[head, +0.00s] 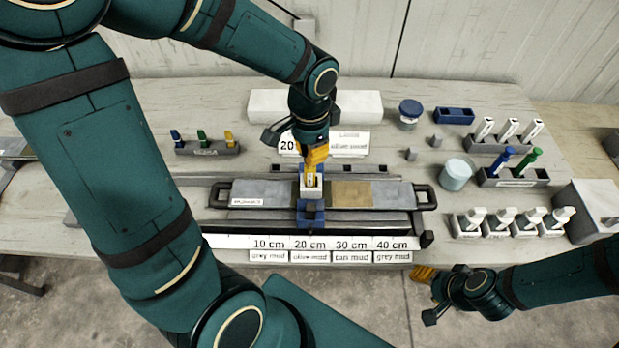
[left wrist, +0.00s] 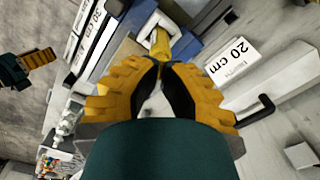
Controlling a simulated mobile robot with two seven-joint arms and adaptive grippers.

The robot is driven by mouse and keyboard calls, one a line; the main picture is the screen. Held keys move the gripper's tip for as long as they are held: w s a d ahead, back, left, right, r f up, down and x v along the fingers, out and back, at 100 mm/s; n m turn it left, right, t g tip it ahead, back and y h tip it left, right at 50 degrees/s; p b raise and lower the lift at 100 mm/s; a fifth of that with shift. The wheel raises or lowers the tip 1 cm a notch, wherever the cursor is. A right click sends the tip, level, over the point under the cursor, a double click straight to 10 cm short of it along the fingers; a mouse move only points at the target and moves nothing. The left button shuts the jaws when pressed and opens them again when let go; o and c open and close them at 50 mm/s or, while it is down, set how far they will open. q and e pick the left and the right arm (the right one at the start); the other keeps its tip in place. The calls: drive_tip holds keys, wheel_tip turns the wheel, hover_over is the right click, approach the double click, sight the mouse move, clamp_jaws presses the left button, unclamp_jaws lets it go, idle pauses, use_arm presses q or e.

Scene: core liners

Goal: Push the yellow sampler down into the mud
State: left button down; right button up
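The yellow sampler (head: 310,176) stands upright in a white guide block (head: 311,193) on a blue carriage (head: 310,213), over the long grey core tray (head: 262,191). My left gripper (head: 313,154) is directly above the sampler, with its fingers brought together. In the left wrist view the fingertips (left wrist: 162,66) meet at the near end of the sampler (left wrist: 160,42). They hide its top, and I see no sampler between the pads. The mud under the guide is hidden. My right gripper (head: 429,296) is open and empty in front of the table's edge.
A scale strip with depth and mud labels (head: 330,243) runs along the front. Behind are a small rack (head: 208,148) and a white block (head: 350,104). Several racks (head: 514,178), a lidded jar (head: 410,113) and a pale jar (head: 456,174) stand at right.

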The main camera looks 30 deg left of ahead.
use_arm(q)
drive_tip(key=shift+f+b, duration=0.65)
drive_tip(key=shift+f, duration=0.25)
idle(0.8)
drive_tip(key=shift+r, duration=0.15)
drive_tip(key=shift+r+p, duration=2.9)
drive_tip(key=shift+r, duration=0.55)
drive_tip(key=shift+f, duration=0.1)
